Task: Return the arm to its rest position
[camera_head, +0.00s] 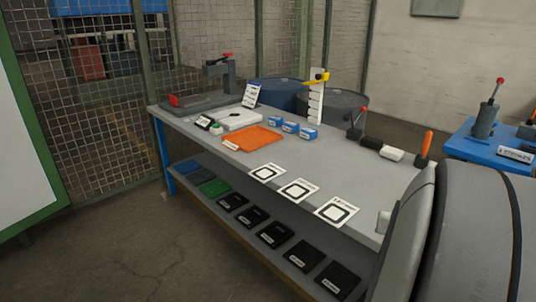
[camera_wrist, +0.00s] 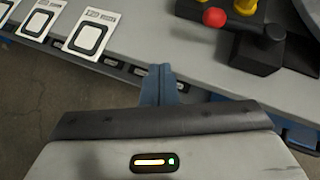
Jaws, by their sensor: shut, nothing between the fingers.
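In the wrist view, my gripper (camera_wrist: 158,72) shows as two narrow blue-grey fingers side by side. They are shut, with nothing visible between them. The fingers point toward the front edge of the workbench and overlap it in the picture. The grey wrist housing with its lit indicator fills the bottom of that view. In the head view, a large grey part of my arm fills the lower right, in front of the bench's near end. My gripper is not seen in the head view.
The grey workbench (camera_head: 290,154) carries an orange tray (camera_head: 252,139), small blue boxes (camera_head: 290,127) and white square-marked cards (camera_head: 299,190). Its lower shelf holds several black plates (camera_head: 273,234). A black fixture with a red knob (camera_wrist: 214,17) stands beyond my fingers, to the right. Open floor (camera_head: 120,255) lies in front.

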